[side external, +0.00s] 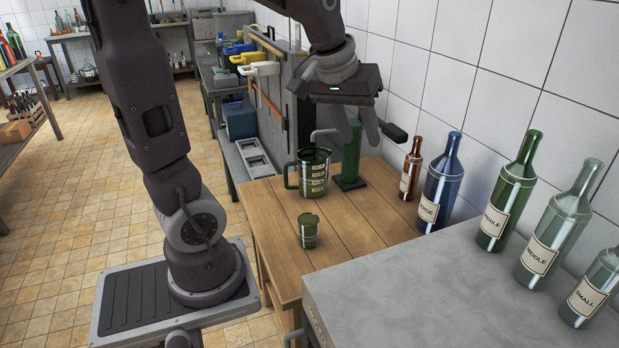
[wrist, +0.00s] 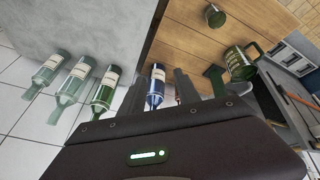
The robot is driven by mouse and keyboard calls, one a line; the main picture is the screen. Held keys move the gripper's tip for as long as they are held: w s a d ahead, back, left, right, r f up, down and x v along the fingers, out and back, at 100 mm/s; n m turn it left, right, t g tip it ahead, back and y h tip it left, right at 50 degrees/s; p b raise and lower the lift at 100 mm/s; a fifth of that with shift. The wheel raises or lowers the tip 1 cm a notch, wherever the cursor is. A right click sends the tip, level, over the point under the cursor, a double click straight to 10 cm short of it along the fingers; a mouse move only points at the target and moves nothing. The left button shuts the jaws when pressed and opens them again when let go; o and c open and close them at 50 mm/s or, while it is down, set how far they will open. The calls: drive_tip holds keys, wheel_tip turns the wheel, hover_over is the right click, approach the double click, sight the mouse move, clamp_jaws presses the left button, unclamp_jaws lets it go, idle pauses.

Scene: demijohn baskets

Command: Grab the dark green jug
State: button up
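The dark green jug (side external: 316,183), with a side handle and pale label bands, stands upright on the wooden table (side external: 352,239). In the wrist view the jug (wrist: 236,64) is at the right, with its handle toward the right. My gripper (side external: 359,132) is above the table's back part, higher than the jug and to its right, not touching it. Its fingers are apart, with nothing seen between them. In the wrist view the fingers show at the lower middle, away from the jug.
A tall green column (side external: 351,165) on a square base stands right of the jug, below my gripper. A small green cup (side external: 308,233) is nearer the front. Brown (side external: 411,170) and blue (side external: 438,190) bottles stand by the wall; several more stand on the grey counter (side external: 420,285).

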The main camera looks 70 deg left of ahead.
drive_tip(key=w+a+f+n, duration=0.3)
drive_tip(key=w+a+f, duration=0.1)
drive_tip(key=a, duration=0.5)
drive_tip(key=n+g+y, duration=0.3)
drive_tip(key=n+g, duration=0.2)
drive_tip(key=n, duration=0.3)
approach(287, 177)
drive_tip(key=x, duration=1)
drive_tip(key=shift+s+f, duration=0.1)
drive_tip(key=shift+f, duration=0.25)
clamp_jaws()
drive_tip(key=shift+a+r, duration=0.1)
